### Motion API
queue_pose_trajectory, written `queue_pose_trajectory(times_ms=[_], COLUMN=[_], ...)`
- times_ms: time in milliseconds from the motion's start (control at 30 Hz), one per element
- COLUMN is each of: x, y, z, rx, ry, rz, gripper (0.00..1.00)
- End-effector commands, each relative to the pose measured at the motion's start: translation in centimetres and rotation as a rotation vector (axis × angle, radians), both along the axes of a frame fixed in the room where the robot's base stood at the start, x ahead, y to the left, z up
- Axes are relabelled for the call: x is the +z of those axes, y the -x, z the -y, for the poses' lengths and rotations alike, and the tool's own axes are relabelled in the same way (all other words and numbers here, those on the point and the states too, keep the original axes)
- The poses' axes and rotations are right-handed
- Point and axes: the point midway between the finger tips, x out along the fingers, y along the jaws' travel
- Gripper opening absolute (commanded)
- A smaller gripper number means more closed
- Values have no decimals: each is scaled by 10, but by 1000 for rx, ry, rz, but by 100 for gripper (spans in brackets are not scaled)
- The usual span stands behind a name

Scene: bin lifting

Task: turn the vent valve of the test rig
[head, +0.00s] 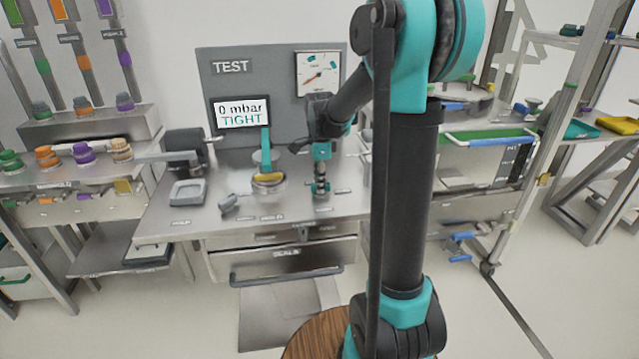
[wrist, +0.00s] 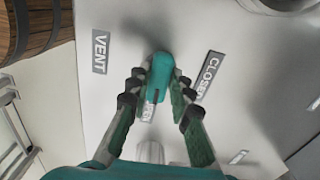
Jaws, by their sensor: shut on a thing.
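The vent valve's teal handle (wrist: 161,72) sits between my two fingers in the wrist view. It stands on a pale metal top by a VENT label (wrist: 99,52), a CLOSED label (wrist: 209,75) and a partly hidden third label. My gripper (head: 321,184) points down at the front right of the test rig's bench in the head view and is shut on the handle. It largely hides the valve there. The rig's grey TEST panel (head: 230,85) stands behind, with a screen (head: 241,115) reading "0 mbar TIGHT" and a dial gauge (head: 319,73).
A round fixture (head: 268,183) with a teal upright and yellow part stands left of my gripper. A grey square tray (head: 187,193) lies further left. A rack with coloured knobs (head: 83,153) is at the left, shelves (head: 590,125) at the right.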

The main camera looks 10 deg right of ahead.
Motion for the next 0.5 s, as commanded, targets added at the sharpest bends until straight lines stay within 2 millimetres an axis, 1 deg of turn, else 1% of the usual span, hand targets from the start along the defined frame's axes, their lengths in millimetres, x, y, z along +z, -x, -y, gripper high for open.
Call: queue_pose_trajectory(times_ms=[200, 500], x=[0, 0], y=[0, 0], z=[0, 0], rx=[-42, -50], ry=[0, 0], rz=[1, 1], gripper=[0, 0])
